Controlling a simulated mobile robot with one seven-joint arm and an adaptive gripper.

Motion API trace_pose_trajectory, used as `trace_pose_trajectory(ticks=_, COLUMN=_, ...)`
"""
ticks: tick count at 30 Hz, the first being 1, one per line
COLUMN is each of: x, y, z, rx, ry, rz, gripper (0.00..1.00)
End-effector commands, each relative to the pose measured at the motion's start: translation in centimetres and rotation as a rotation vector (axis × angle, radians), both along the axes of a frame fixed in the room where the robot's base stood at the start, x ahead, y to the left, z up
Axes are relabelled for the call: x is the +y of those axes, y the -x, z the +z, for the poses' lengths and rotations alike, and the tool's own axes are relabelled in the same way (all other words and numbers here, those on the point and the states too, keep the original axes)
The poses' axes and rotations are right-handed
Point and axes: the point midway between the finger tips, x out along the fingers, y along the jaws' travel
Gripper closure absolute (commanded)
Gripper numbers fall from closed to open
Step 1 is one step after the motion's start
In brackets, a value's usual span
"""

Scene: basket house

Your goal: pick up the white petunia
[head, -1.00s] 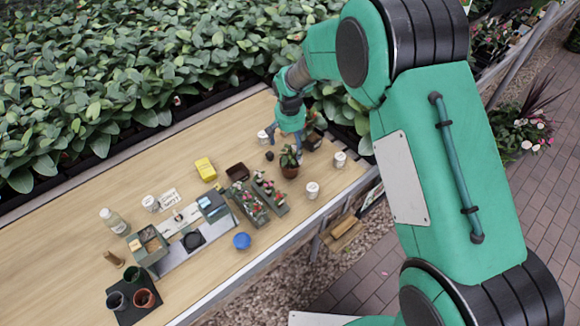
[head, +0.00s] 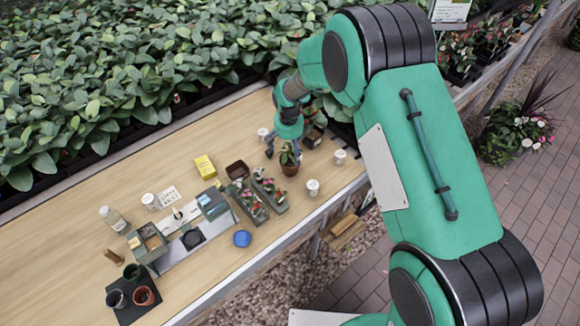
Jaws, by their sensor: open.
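My gripper (head: 284,154) is open and points down over the far right part of the wooden table (head: 110,185). Its fingers are spread beside a potted green plant (head: 290,170) in a brown pot, and no held thing shows. Two grey trays of small plants stand just left of and nearer than that pot: one tray (head: 248,202) and a second tray (head: 270,192). They show red and some pale blooms. The blooms are too small for me to tell which one is the white petunia.
White tubs stand near the gripper, one (head: 340,157) to the right and one (head: 313,187) nearer the edge. A brown container (head: 237,170), a yellow block (head: 205,167) and a blue bowl (head: 242,238) lie left of or near the trays.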

Motion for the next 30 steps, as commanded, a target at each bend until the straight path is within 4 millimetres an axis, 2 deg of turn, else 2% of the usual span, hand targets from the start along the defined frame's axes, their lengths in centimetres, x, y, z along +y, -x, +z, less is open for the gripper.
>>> trace_pose_trajectory(ticks=1, x=0.0, y=0.0, z=-1.0, rx=0.003, ry=0.001, rz=0.000, gripper=0.08)
trace_pose_trajectory(ticks=6, x=0.0, y=-0.3, z=-2.8, rx=0.001, ry=0.000, rz=0.000, gripper=0.08)
trace_pose_trajectory(ticks=23, x=0.0, y=-0.4, z=-3.7, rx=0.001, ry=0.000, rz=0.000, gripper=0.08)
trace_pose_trajectory(ticks=30, x=-0.2, y=-0.6, z=-6.2, rx=0.002, ry=0.001, rz=0.000, gripper=0.08)
